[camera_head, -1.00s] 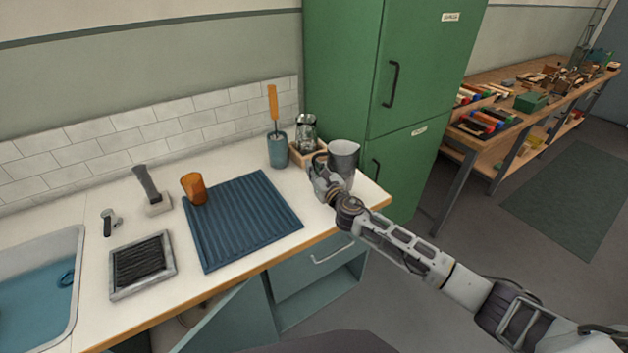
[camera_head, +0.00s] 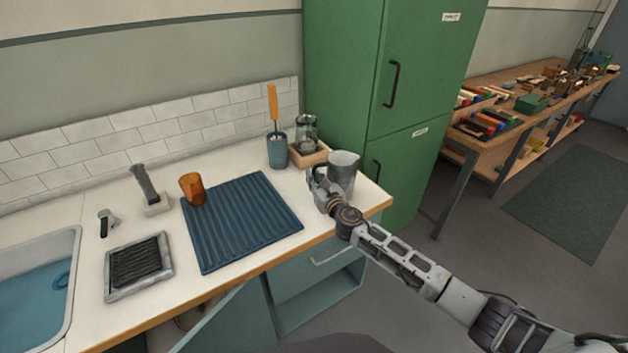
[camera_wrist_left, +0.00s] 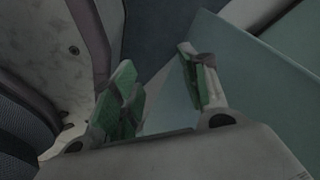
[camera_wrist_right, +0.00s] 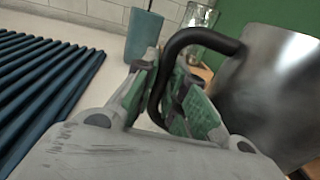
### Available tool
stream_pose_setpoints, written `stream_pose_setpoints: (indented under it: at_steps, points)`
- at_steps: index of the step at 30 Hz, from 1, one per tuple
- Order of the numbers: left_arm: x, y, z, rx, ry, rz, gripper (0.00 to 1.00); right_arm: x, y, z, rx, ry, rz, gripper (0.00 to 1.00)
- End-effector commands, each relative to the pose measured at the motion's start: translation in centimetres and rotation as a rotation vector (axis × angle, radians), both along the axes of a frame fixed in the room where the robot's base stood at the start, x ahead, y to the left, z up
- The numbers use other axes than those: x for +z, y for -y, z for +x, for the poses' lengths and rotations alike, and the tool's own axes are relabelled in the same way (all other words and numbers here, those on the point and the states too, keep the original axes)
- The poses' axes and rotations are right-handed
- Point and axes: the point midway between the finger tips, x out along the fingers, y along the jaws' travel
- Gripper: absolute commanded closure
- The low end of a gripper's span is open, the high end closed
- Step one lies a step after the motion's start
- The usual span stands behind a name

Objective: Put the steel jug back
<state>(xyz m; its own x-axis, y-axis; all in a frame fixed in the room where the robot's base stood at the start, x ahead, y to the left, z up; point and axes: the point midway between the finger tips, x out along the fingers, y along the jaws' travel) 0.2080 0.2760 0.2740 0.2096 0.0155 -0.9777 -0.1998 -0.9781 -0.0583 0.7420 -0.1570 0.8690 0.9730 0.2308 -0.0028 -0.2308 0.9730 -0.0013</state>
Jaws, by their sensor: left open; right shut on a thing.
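The steel jug (camera_head: 343,172) is a grey metal vessel at the right end of the counter, near the green cabinet. In the right wrist view the jug (camera_wrist_right: 270,90) fills the right side, with its black handle (camera_wrist_right: 170,62) between the fingers. My right gripper (camera_head: 318,172) is shut on that handle; its green pads (camera_wrist_right: 170,100) press on either side. The jug looks upright; whether its base touches the counter I cannot tell. My left gripper (camera_wrist_left: 160,85) is open and empty in the left wrist view, and out of the head view.
A wooden tray (camera_head: 309,157) with a glass jar (camera_head: 307,130) stands just behind the jug. A blue-grey holder (camera_head: 277,152) with an orange-handled tool is beside it. A blue ribbed mat (camera_head: 243,222) and amber cup (camera_head: 192,189) lie left. The counter edge is close.

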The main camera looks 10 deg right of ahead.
Motion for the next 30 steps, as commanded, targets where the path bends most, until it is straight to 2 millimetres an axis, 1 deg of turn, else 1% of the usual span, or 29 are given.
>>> stream_pose_setpoints:
  at_steps: [9,10,15,30]
  points:
    - [-0.33,-0.09,-0.46,0.001,-0.008,0.001,0.56,-0.08,-0.02,0.03,0.000,0.002,-0.001,1.00]
    - [-0.29,-0.07,-0.40,0.001,-0.007,0.001,0.56,-0.24,-0.02,-0.01,0.000,0.000,0.000,0.86]
    - [-0.16,-0.03,-0.22,0.001,-0.004,0.001,0.56,-0.20,-0.02,-0.01,0.000,0.000,0.000,0.66]
    - [0.04,-0.08,-0.20,0.001,-0.002,0.000,0.56,0.13,-0.03,-0.02,0.000,0.000,-0.001,0.66]
